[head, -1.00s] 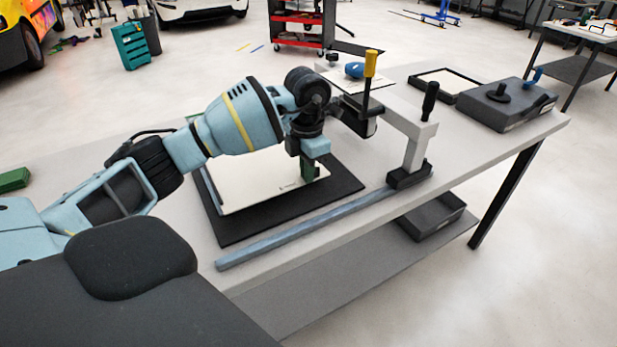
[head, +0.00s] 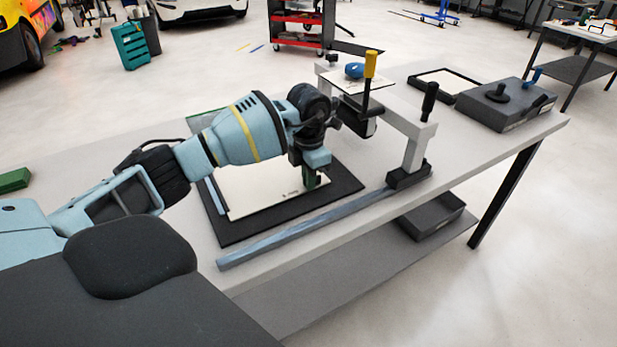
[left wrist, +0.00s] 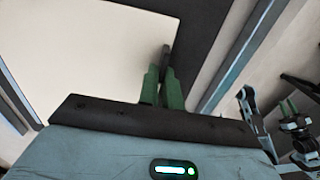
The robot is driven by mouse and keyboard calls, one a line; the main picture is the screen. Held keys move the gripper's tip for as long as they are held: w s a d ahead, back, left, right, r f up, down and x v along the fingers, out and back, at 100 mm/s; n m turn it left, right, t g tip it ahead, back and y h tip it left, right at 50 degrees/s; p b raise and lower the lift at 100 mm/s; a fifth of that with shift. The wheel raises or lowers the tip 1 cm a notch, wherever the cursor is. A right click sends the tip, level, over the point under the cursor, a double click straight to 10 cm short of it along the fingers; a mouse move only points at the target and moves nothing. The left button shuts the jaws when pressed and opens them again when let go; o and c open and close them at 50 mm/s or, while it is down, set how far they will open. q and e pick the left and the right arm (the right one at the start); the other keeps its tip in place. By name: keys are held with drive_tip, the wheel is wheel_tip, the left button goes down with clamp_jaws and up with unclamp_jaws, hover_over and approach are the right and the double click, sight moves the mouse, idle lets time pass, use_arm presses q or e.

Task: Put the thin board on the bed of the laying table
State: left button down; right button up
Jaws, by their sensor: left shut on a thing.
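The thin board (head: 262,190) is a flat cream sheet lying over the dark bed (head: 345,183) on the long grey table. The bed's dark border shows around the board; whether they touch is hard to tell. My left gripper (head: 310,184) points down at the board's right edge, shut on it. In the left wrist view its green fingers (left wrist: 163,87) are close together at the edge of the board (left wrist: 85,60), with a small dark piece at their tips. What seems to be my right gripper (left wrist: 288,107) shows small at the right; its opening is unclear.
A blue-grey rail (head: 310,230) runs along the table's front edge. A pale gantry (head: 415,140) with a black knob and yellow handle (head: 370,65) stands right of the board. A dark box (head: 505,105) and black frame (head: 445,82) lie at the far right end.

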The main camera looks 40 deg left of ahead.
use_arm(q)
drive_tip(key=shift+f, duration=0.15)
drive_tip(key=c, duration=1.6)
unclamp_jaws()
wheel_tip(320, 180, up, 12)
drive_tip(key=shift+r, duration=0.15)
